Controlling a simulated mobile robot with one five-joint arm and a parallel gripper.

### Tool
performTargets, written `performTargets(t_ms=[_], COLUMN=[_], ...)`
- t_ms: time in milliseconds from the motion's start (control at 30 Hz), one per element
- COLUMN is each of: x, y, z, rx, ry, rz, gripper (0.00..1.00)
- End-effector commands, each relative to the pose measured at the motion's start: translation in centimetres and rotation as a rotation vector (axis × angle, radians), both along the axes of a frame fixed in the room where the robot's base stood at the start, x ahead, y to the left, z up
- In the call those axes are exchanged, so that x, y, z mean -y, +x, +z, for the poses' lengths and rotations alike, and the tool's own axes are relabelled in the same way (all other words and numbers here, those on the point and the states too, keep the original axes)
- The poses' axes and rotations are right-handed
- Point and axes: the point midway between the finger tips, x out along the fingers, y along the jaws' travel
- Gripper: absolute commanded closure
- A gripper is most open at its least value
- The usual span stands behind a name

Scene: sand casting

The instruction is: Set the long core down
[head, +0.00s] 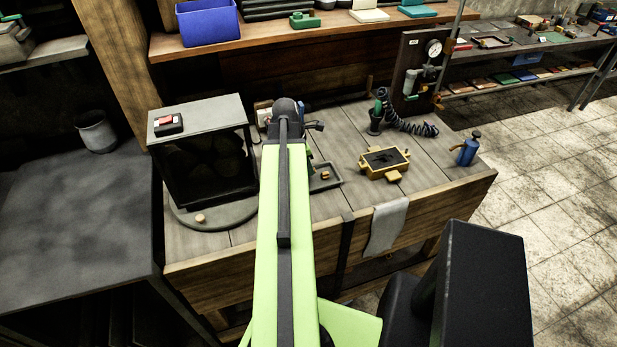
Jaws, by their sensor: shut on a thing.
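My green arm reaches away from me over the workbench (225,240). My gripper (287,114) is at its far end, above the back part of the bench, between the grey-topped cabinet and the yellow box. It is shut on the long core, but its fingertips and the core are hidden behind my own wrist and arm. I cannot tell the core's tilt or its height above the bench. A small dark tray (325,180) with a small tan piece in it lies just right of my arm. A yellow moulding box (384,162) with dark filling stands further right.
The grey-topped cabinet (195,115), with a red and black device (168,123) on top, stands close left on a round plate (207,221). A blue bottle (467,149) stands at the right. A grey cloth (388,225) hangs over the front edge. Bare planks lie beside the yellow box.

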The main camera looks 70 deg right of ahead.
Motion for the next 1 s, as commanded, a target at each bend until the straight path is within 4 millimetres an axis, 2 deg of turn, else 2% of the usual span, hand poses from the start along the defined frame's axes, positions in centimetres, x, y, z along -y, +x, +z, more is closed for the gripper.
performTargets(t_ms=[267, 500, 667, 700, 800, 833, 1000], x=[0.0, 0.0, 0.0, 0.1, 0.1, 0.1, 0.1], y=[-0.1, -0.1, -0.1, -0.1, -0.1, -0.2, -0.2], z=[-4.3, -3.9, -4.4, -4.2, -4.2, -4.2, -4.2], rx=[0.000, 0.000, 0.000, 0.000, 0.000, 0.000, 0.000], ry=[0.000, 0.000, 0.001, 0.001, 0.001, 0.001, 0.001], rz=[0.000, -0.001, -0.001, -0.001, -0.001, -0.001, -0.001], gripper=[1.00, 1.00, 1.00, 0.76, 0.62, 0.59, 0.59])
